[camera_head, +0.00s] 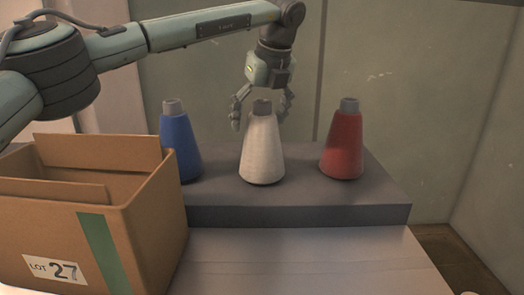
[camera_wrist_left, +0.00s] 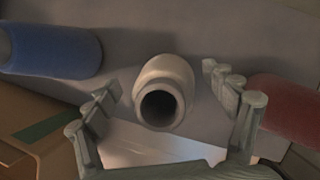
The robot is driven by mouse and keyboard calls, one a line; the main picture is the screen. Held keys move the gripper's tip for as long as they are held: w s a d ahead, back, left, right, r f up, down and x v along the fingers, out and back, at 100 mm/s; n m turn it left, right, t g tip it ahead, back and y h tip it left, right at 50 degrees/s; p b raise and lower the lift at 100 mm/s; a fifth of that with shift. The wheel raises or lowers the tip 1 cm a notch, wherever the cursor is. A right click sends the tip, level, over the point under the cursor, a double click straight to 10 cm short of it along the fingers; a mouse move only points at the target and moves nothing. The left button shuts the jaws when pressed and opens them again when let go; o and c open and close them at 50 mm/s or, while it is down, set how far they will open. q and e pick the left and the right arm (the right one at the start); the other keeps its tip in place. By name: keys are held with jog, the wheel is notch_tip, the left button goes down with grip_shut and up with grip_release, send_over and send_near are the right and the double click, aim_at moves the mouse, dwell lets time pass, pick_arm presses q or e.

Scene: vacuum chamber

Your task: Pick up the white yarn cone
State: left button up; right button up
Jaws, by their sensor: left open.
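The white yarn cone (camera_head: 262,153) stands upright on a grey raised block (camera_head: 300,214), between a blue and a red cone. Its grey top faces the camera in the left wrist view, where the cone (camera_wrist_left: 167,75) lies between the fingers. My left gripper (camera_head: 261,112) is open above it, with its fingertips on either side of the cone's top and no visible grip. In the left wrist view the open fingers (camera_wrist_left: 165,111) show space on both sides of the cone. My right gripper is in neither view.
A blue cone (camera_head: 180,145) stands to the left and a red cone (camera_head: 343,147) to the right on the block. An open cardboard box (camera_head: 150,225) labelled LOT 27 is at the front left. The pale surface (camera_head: 310,262) before the block is clear.

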pick_arm(q)
jog(key=shift+w+f, duration=0.1)
jog(key=shift+f, duration=0.1)
jog(key=shift+r, duration=0.1)
jog(key=c, duration=1.9)
